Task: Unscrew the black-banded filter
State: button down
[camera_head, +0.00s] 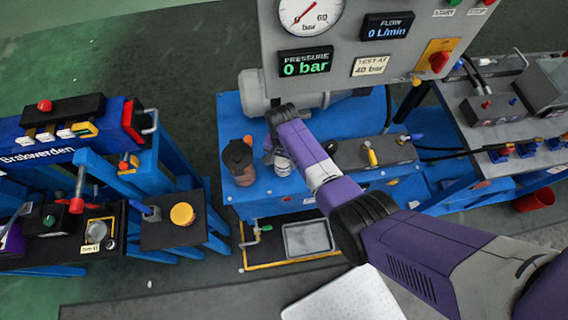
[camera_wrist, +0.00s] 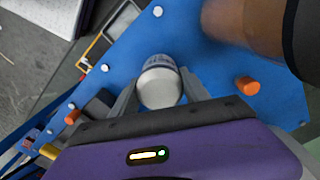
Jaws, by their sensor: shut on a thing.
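A white, rounded filter (camera_wrist: 160,84) with a dark band of marks around it stands over the blue bench top. My gripper (camera_wrist: 158,92) is shut on it, one grey finger on each side. In the head view the filter (camera_head: 283,166) shows as a small pale shape beneath my gripper (camera_head: 276,158), partly hidden by my wrist. I cannot tell how far it is screwed in; its mount is hidden.
A brown cylinder with a black cap (camera_head: 239,157) stands close to the left of my gripper; its brown side (camera_wrist: 235,18) shows in the wrist view. The blue bench (camera_head: 232,112) carries a gauge panel (camera_head: 350,25) reading 0 bar. An orange knob (camera_wrist: 248,85) is nearby.

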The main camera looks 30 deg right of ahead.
jog(key=n, duration=0.5)
jog(key=shift+n, duration=0.4)
jog(key=n, duration=0.4)
jog(key=shift+n, duration=0.4)
jog(key=shift+n, duration=0.4)
jog(key=n, duration=0.4)
jog(key=shift+r, duration=0.1)
